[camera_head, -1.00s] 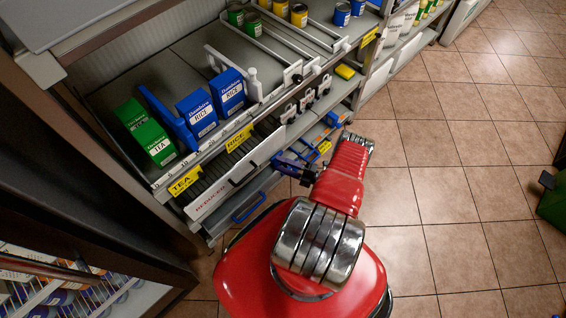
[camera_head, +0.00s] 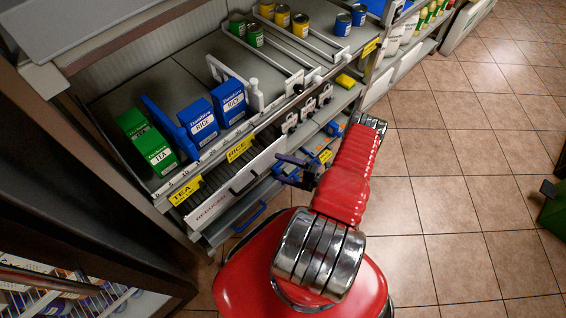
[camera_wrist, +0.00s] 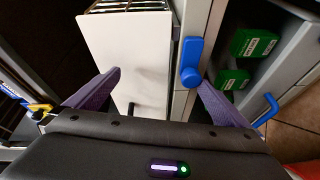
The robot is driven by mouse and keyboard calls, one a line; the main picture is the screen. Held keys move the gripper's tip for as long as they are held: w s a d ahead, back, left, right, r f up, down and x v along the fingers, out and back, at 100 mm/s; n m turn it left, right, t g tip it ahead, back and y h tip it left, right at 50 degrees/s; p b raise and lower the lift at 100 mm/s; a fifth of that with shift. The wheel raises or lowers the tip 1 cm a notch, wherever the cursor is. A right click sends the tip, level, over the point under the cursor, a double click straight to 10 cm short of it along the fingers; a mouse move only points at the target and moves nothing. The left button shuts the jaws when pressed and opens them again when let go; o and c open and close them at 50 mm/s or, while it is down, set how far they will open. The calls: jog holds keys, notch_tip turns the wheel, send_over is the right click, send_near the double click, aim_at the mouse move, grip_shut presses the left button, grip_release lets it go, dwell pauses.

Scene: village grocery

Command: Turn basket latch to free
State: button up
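A blue latch (camera_wrist: 191,62) with a rounded upper end shows in the wrist view, upright on a pale post beside a white front panel (camera_wrist: 150,50). My gripper (camera_wrist: 159,80) is open, with its two purple fingers spread wide. The latch lies between the fingers in the picture, close to the right one; I cannot tell whether they touch. Nothing is held. In the head view my gripper (camera_head: 297,170) is low at the shelf front, beside the white REDUCED drawer front (camera_head: 215,205). The latch is not clearly distinguishable there.
Green boxes (camera_wrist: 252,43) lie in an opening to the right, near another blue handle (camera_wrist: 268,110). A wire rack (camera_wrist: 130,6) shows above the panel. Tiled floor (camera_head: 450,190) is open to the right.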

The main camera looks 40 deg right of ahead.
jog(key=shift+t, duration=0.6)
jog(key=r, duration=0.5)
jog(key=shift+d, duration=0.3)
jog(key=shift+g, duration=0.8)
jog(key=f, duration=0.4)
jog(key=shift+s+a+f, duration=0.1)
jog(key=shift+s+a, duration=0.15)
jog(key=shift+a, duration=0.15)
jog(key=shift+s+d, duration=0.45)
jog(key=shift+s, duration=0.05)
jog(key=shift+c, duration=0.9)
jog(key=shift+s, duration=0.2)
jog(key=c, duration=0.8)
jog(key=v, duration=0.4)
jog(key=f+v, duration=0.1)
jog(key=v, duration=0.4)
jog(key=f+v, duration=0.1)
jog(key=v, duration=0.4)
jog(key=shift+s+a+f, duration=0.15)
jog(key=shift+a, duration=0.15)
jog(key=shift+n, duration=0.3)
